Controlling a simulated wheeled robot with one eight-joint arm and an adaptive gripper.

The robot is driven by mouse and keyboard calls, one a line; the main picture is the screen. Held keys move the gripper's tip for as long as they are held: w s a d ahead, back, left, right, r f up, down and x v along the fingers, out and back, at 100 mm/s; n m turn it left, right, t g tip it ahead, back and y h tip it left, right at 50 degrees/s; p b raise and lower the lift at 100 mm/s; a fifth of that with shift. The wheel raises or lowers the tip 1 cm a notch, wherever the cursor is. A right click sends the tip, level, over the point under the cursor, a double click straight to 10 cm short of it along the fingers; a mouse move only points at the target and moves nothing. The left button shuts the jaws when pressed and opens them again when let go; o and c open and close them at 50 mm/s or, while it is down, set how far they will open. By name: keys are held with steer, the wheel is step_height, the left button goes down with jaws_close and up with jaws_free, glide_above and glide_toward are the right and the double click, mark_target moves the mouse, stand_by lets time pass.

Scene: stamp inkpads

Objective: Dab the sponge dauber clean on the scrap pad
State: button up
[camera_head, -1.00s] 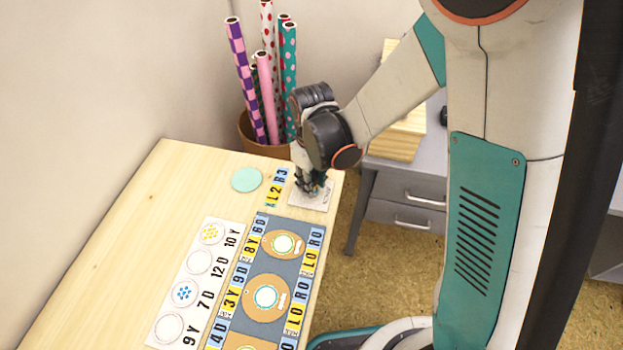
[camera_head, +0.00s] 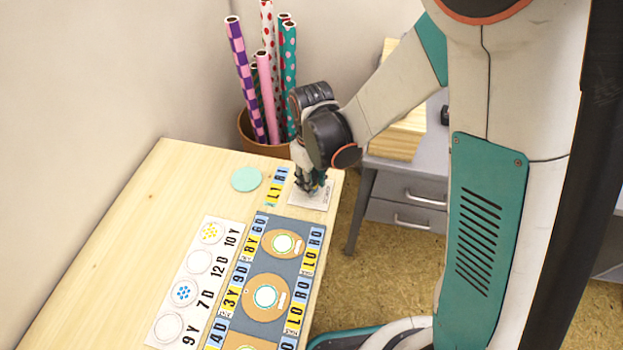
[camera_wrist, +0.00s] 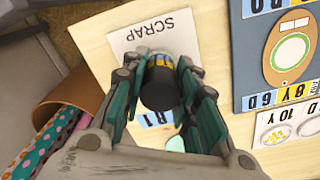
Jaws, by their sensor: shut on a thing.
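My gripper (camera_wrist: 160,90) is shut on the sponge dauber (camera_wrist: 160,88), a dark cylinder with a band of yellow and blue labels. The white scrap pad (camera_wrist: 182,42), printed SCRAP, lies below it in the wrist view. In the head view my gripper (camera_head: 313,186) is over the scrap pad (camera_head: 318,202) at the table's far right corner. The dauber's lower end is hidden, so I cannot tell whether it touches the pad.
A mint disc (camera_head: 247,179) lies left of the pad. A blue-grey board (camera_head: 262,266) with round inkpads and a white card (camera_head: 197,283) with circles lie nearer. A brown pot (camera_head: 249,139) of patterned rolls stands behind the table (camera_head: 140,205). The table's left side is clear.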

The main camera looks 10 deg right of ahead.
steer(key=shift+r, duration=0.1)
steer(key=shift+r+p, duration=0.35)
steer(key=shift+r, duration=0.25)
stand_by(0.3)
steer(key=shift+r+p, duration=1.65)
steer(key=shift+r, duration=0.5)
steer(key=shift+f, duration=0.2)
steer(key=shift+f+b, duration=2)
steer(key=shift+f, duration=0.1)
steer(key=shift+f, duration=0.6)
